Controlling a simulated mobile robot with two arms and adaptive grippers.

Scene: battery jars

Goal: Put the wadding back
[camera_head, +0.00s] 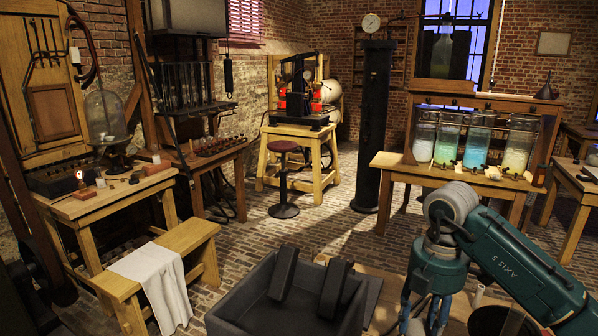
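I cannot make out any piece I can surely call wadding. A white cloth (158,284) lies draped over a low wooden bench (196,236) at the lower left, its end hanging over the front. Several glass battery jars stand in a row on a wooden table at the right, including a whitish one (424,140), a green one (447,142), a blue one (477,145) and a pale greenish one (517,150). My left arm and gripper are not in view.
The jar table (395,165) stands beside a dark column (376,120). A work table (85,206) with a glass bell jar (104,116) and a small lit lamp is at the left. A round stool (284,147) stands mid-floor. Brick floor (330,215) is open around it.

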